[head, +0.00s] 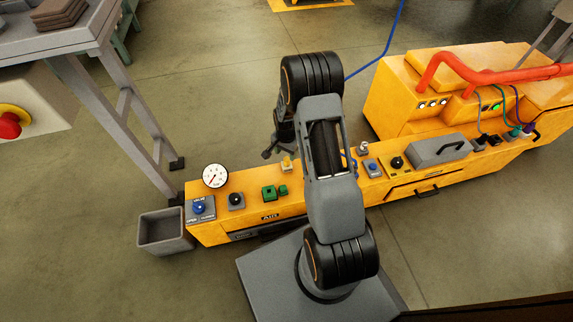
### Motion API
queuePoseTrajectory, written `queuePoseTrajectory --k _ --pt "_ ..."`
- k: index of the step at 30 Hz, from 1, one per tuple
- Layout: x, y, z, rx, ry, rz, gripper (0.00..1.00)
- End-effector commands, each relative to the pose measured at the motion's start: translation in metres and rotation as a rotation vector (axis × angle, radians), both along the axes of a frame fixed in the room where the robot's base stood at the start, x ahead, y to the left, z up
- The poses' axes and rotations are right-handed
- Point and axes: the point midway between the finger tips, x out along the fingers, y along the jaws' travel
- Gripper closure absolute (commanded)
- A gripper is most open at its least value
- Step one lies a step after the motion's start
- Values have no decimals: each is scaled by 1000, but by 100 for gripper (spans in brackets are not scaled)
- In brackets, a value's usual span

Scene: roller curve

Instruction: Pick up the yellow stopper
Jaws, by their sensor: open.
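A small yellow stopper (286,163) stands on the top of the long yellow machine bench, just left of my arm. My gripper (276,152) is open, above and beside the stopper on its upper left in the picture. The two look apart, but the height between them is hard to tell from this view. Nothing shows between the fingers. My arm hides the part of the bench to the right of the stopper.
A grey bin (165,231) stands at the bench's left end. Right of my arm are more knobs and a grey cover (440,149).

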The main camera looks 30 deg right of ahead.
Motion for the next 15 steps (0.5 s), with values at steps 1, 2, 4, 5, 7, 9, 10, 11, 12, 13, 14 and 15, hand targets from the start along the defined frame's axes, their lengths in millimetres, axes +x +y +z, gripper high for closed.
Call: queuePoseTrajectory --k 1,2,4,5,7,9,10,11,12,13,14,15 --pt "0 0 -5 0 0 0 43" --pt "0 0 -6 0 0 0 43" --pt "0 0 -7 0 -1 1 43" --pt "0 0 -8 0 -1 1 43" --pt "0 0 -11 0 -1 1 43" --pt "0 -1 -16 0 -1 0 43" --pt "-1 -1 -19 0 0 0 43" --pt "-1 -1 -23 0 0 0 43" --pt "-1 -2 -29 0 0 0 43" --pt "-1 -2 -33 0 1 0 43" --pt "-2 -2 -38 0 1 0 43" --pt "-2 -3 -44 0 1 0 43"
